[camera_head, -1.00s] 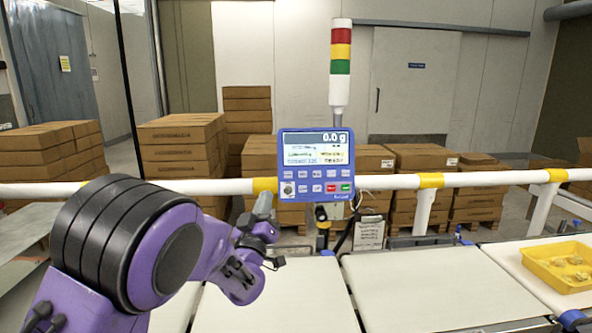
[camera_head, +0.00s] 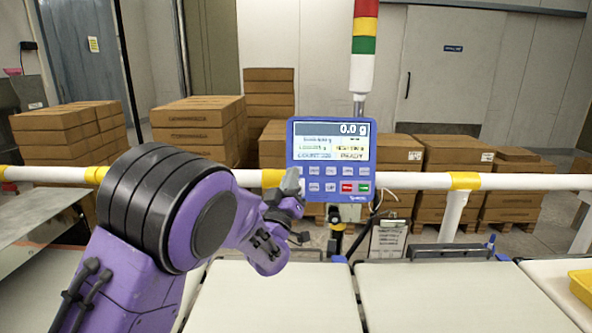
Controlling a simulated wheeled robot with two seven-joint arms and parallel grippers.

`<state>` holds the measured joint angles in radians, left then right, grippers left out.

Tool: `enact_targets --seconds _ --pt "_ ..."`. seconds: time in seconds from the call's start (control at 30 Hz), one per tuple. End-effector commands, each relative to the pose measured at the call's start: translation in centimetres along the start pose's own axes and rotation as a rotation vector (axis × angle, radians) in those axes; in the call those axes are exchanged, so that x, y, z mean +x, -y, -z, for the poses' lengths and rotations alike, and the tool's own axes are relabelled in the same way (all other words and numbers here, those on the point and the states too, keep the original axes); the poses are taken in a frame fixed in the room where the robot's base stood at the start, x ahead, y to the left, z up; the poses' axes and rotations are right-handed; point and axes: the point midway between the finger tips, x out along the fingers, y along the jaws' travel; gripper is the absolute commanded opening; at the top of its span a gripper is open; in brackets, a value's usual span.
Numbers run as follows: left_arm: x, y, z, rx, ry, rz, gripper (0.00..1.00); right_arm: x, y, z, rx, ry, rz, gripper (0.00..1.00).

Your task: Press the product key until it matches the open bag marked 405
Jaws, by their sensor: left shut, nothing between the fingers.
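The checkweigher's blue control panel (camera_head: 331,160) stands upright at the middle. Its screen (camera_head: 333,142) reads 0.0 g at the top; the smaller lines are too small to read surely, though one looks like READY. No open bag marked 405 can be made out. My right gripper is out of view.
A white rail (camera_head: 420,181) with yellow bands runs behind the belts. Pale belts (camera_head: 275,297) lie in front, bare here. A yellow tray (camera_head: 583,286) is cut off at the right edge. A clipboard (camera_head: 389,238) hangs below the rail. Stacked cartons (camera_head: 195,130) stand behind.

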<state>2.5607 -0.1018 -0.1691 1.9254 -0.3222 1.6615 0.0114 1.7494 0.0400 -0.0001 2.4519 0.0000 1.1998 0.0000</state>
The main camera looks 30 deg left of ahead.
Motion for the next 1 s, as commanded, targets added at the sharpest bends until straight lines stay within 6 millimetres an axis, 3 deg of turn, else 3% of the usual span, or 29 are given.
enact_targets --seconds 0.53,1.0 --pt "5.2 3.8 -4.4 -0.001 0.004 0.0 0.0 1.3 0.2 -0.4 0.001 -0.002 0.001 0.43" --pt "5.8 4.1 -4.6 0.0 0.005 0.0 0.0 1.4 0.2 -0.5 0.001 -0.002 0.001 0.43"
